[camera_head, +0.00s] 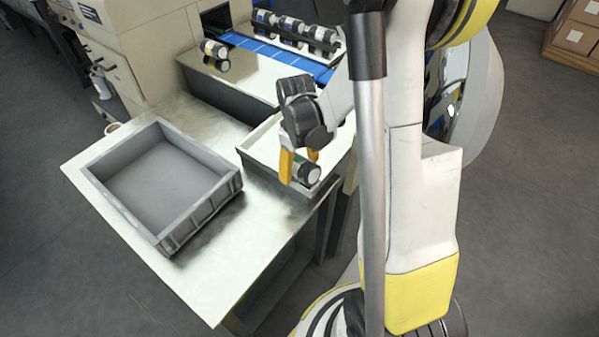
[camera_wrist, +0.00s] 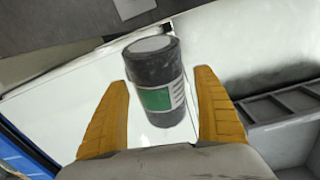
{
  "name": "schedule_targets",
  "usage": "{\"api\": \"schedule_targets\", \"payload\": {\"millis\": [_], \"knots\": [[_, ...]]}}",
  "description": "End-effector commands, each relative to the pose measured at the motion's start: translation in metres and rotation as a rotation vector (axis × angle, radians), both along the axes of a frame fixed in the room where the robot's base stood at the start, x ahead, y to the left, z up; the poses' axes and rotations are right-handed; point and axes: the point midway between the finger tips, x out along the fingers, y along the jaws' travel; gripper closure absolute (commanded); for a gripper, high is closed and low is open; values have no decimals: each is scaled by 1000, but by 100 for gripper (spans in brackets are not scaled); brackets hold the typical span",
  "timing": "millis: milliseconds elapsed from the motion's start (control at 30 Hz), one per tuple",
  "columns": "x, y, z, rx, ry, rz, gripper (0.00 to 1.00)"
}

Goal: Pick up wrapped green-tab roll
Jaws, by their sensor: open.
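The wrapped green-tab roll (camera_head: 304,171) is dark with a pale end cap and lies in a shallow white tray (camera_head: 258,158). In the wrist view the roll (camera_wrist: 155,82) shows its green patch and white label with dark lines. My gripper (camera_head: 299,166) is over the tray at the roll. Its two yellow fingers stand apart on either side of the roll in the wrist view (camera_wrist: 162,105), with gaps visible on both sides. The gripper is open, and the roll's lower end comes close to the gripper body.
An empty grey crate (camera_head: 150,190) stands on the metal table (camera_head: 215,290) left of the tray. Another roll (camera_head: 216,54) with a yellow tab lies on the ledge. The table front is clear.

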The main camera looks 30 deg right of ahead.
Motion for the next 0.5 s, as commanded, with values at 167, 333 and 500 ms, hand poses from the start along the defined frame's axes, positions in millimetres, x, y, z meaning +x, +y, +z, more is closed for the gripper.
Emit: {"api": "schedule_targets", "payload": {"millis": [167, 333, 500], "knots": [[0, 0, -4, 0, 0, 0, 21], [0, 0, -3, 0, 0, 0, 51], [0, 0, -3, 0, 0, 0, 89]]}}
